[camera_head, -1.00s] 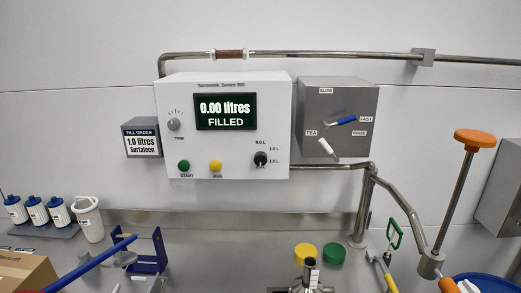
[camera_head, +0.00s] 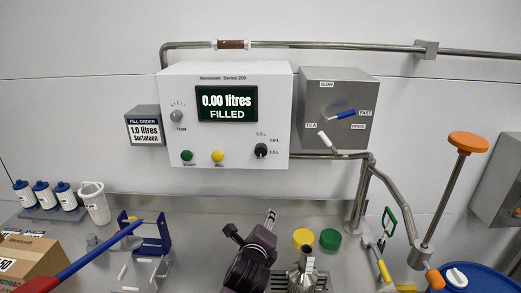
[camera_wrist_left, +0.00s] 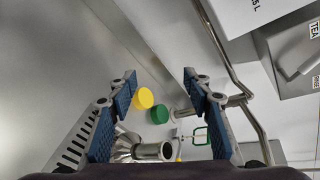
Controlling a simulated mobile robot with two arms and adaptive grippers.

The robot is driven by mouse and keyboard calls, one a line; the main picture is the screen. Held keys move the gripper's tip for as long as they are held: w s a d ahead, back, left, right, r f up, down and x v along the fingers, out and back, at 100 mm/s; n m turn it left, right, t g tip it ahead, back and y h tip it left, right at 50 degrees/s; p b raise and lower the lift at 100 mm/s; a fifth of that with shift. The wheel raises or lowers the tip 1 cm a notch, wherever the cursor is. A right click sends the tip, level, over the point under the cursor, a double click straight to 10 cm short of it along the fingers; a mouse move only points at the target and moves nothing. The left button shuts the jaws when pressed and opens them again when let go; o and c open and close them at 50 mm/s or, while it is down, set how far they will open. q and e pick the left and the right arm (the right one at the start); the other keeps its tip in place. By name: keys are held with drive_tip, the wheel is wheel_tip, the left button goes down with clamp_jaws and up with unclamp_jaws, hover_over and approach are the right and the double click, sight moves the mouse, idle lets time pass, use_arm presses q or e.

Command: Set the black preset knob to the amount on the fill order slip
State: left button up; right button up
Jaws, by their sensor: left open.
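The black preset knob (camera_head: 261,150) is on the lower right of the white control box (camera_head: 180,90), beside litre marks; its exact pointing is too small to tell. The display (camera_head: 227,104) reads 0.00 litres FILLED. The fill order slip (camera_head: 145,129), left of the box, reads 1.0 litres Surfateen. My left gripper (camera_head: 270,216) is over the counter, below the knob and apart from it. In the left wrist view its blue-padded fingers (camera_wrist_left: 160,88) are spread with nothing between them in grip. The knob is not visible there. My right gripper is not in view.
A green button (camera_head: 187,155) and yellow button (camera_head: 217,156) are left of the knob. A grey valve box (camera_head: 345,95) with blue and white levers is to the right. Yellow (camera_head: 303,238) and green (camera_head: 330,239) caps and a metal nozzle (camera_head: 307,262) stand near the gripper.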

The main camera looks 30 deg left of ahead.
sight(261, 151)
use_arm(q)
drive_tip(key=w+a+r+m+t+y, duration=0.1)
drive_tip(key=w+r+m, duration=0.1)
drive_tip(key=r, duration=0.3)
drive_tip(key=w+a+r+m+t+y, duration=0.1)
drive_tip(key=w+a+r+m, duration=0.1)
drive_tip(key=r, duration=0.4)
drive_tip(key=w+a+r+m+t+y, duration=0.1)
drive_tip(key=w+a+r+m, duration=0.1)
drive_tip(key=r+m, duration=0.2)
drive_tip(key=shift+w+a+r+y+p, duration=0.1)
drive_tip(key=shift+r+y+p, duration=0.1)
drive_tip(key=shift+r, duration=0.15)
drive_tip(key=shift+w+a+r+y+p, duration=0.1)
drive_tip(key=shift+r+p, duration=0.1)
drive_tip(key=shift+r, duration=0.15)
drive_tip(key=p+x, duration=0.1)
drive_tip(key=x, duration=0.3)
drive_tip(key=shift+w+a, duration=0.15)
drive_tip(key=shift+w, duration=0.2)
drive_tip(key=shift+w+a, duration=0.3)
drive_tip(key=shift+w, duration=0.25)
drive_tip(key=shift+w+a+f, duration=0.1)
drive_tip(key=shift+w+a, duration=0.05)
drive_tip(key=shift+w, duration=0.05)
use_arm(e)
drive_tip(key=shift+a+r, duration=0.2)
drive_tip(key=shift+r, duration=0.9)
use_arm(q)
drive_tip(key=shift+c, duration=0.5)
